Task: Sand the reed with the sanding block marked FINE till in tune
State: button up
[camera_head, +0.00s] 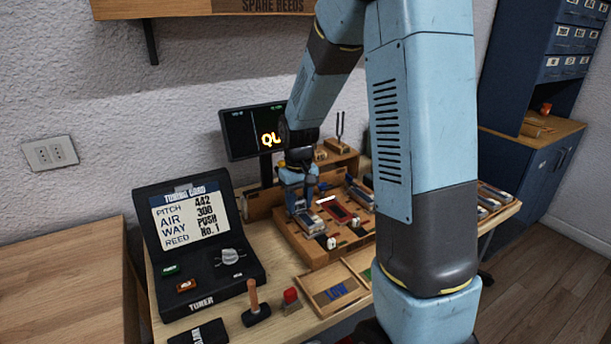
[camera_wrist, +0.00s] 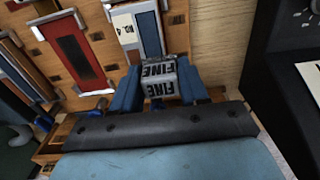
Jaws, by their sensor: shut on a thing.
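My gripper (camera_wrist: 160,88) is shut on the sanding block marked FINE (camera_wrist: 160,78), a light grey block with its word on two visible faces. In the wrist view the block is at the near end of a grey-and-white reed plate (camera_wrist: 149,34); I cannot tell whether they touch. In the head view my gripper (camera_head: 301,200) is over the left part of the wooden reed board (camera_head: 293,242).
A red plate (camera_wrist: 75,52) lies beside the reed plate. A dark monitor (camera_head: 238,133) stands behind, its yellow text partly hidden by my arm. The black tuner case (camera_head: 205,290), a wooden-handled tool (camera_head: 255,305) and a tray marked LOW (camera_head: 318,287) are near the front.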

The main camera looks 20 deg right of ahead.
jog(key=shift+w+d+f, duration=0.1)
jog(key=shift+d, duration=0.85)
jog(key=shift+a, duration=0.75)
jog(key=shift+s+a, duration=0.2)
jog(key=shift+a, duration=0.5)
jog(key=shift+r, duration=4)
